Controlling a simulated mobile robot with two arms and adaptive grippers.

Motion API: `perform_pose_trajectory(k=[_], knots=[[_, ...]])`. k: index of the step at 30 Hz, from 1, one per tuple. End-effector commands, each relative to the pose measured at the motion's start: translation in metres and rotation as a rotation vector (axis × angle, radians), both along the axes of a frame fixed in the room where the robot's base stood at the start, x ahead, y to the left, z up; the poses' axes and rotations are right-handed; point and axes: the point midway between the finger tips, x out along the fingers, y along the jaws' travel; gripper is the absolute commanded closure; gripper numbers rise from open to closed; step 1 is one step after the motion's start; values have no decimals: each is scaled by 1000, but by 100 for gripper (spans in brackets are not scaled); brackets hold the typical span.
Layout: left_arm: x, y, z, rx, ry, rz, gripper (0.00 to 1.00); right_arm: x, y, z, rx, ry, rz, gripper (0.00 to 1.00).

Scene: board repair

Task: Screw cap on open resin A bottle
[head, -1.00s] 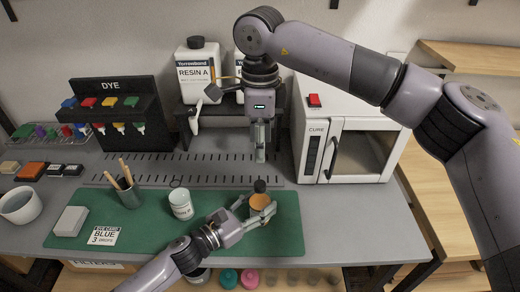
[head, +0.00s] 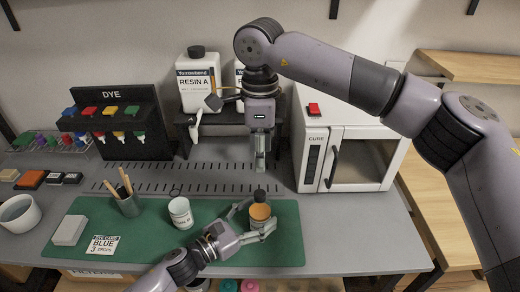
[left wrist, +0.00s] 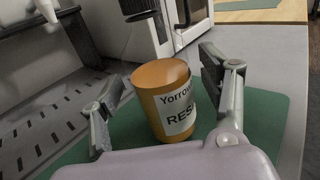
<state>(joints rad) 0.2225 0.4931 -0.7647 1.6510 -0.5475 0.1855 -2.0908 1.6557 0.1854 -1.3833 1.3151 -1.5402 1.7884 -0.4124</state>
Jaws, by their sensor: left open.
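An orange bottle (head: 260,213) stands upright on the green mat, its label partly reading "RES" in the left wrist view (left wrist: 162,100); the letter after it is hidden. My left gripper (head: 254,225) is open, with its fingers on either side of the bottle. It looks apart from the bottle in the left wrist view (left wrist: 165,95). A black cap-like piece (head: 260,195) shows just behind or above the bottle top, and at the top edge of the left wrist view (left wrist: 138,8). What supports it is unclear. My right gripper (head: 260,162) points down above it; its fingers look close together.
A white jar (head: 181,213) and a cup of sticks (head: 128,203) stand left of the bottle. The cure oven (head: 350,150) is behind to the right. A resin A jug (head: 197,80) stands on the back shelf. The mat's right end (head: 288,245) is clear.

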Motion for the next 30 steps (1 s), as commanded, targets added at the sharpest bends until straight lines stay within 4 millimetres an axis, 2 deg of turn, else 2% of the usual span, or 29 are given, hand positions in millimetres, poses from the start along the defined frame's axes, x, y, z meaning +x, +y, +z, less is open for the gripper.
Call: perform_pose_trajectory(k=[9,15,21,30], knots=[[-43,50,-2,3,5,1,30,0,0,0,0,0,0,54],[-64,75,-1,2,3,0,30,0,0,0,0,0,0,54],[-72,85,0,1,0,-1,30,0,0,0,0,0,0,54],[-72,85,0,1,0,-1,30,0,0,0,0,0,0,54]])
